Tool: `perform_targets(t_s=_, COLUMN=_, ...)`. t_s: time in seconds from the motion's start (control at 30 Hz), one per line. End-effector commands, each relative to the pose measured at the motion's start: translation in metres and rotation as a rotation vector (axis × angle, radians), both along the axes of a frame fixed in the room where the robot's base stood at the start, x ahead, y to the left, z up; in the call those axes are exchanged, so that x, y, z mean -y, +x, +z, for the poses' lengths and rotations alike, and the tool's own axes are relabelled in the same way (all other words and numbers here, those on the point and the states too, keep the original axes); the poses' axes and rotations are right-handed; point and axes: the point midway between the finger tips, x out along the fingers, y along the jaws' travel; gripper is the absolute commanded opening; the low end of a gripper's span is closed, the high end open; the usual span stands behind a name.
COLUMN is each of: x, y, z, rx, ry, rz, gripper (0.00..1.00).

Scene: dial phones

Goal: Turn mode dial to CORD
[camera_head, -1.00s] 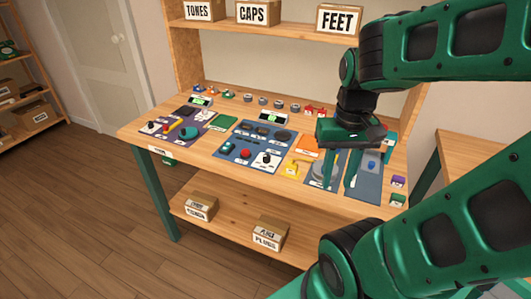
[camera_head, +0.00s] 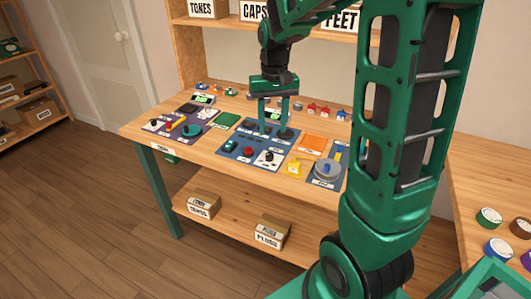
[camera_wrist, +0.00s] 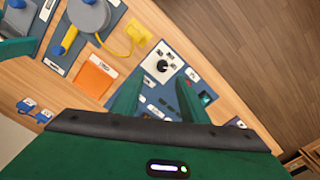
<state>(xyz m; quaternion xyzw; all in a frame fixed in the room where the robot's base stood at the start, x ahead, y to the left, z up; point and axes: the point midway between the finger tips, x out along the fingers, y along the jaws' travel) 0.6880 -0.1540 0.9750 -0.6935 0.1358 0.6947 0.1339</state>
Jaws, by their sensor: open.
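A black knob on a white square plate (camera_head: 269,158) sits at the front right of the blue middle panel (camera_head: 232,150). The knob (camera_wrist: 163,66) shows with small labels around it in the wrist view; I cannot read them, nor confirm that it is the mode dial. My gripper (camera_head: 272,129) is open and empty over the back of the middle panel, behind the knob in the head view. In the wrist view, the two green fingers (camera_wrist: 157,86) are apart, with the knob beyond their tips. The fingers hide part of the panel.
A green-topped control and a red button (camera_head: 248,152) stand left of the knob. Another panel with knobs (camera_head: 190,130) is at left. A shelf stands behind.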

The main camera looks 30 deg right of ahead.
Motion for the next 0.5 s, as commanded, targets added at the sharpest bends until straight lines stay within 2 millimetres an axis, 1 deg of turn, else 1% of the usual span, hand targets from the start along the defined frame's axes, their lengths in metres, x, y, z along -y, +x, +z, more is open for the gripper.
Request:
perform_targets(t_s=0.03, x=-0.002, y=0.005, z=-0.002, rx=-0.001, ry=0.001, rz=0.005, gripper=0.4)
perform_targets(t_s=0.1, x=-0.004, y=0.009, z=-0.005, rx=-0.001, ry=0.003, rz=0.008, gripper=0.4)
perform_targets(t_s=0.17, x=-0.004, y=0.01, z=-0.009, rx=-0.001, ry=0.004, rz=0.009, gripper=0.4)
perform_targets(t_s=0.27, x=-0.004, y=0.01, z=-0.02, rx=-0.002, ry=0.003, rz=0.009, gripper=0.4)
perform_targets(t_s=0.5, x=-0.005, y=0.009, z=-0.062, rx=-0.004, ry=0.004, rz=0.009, gripper=0.4)
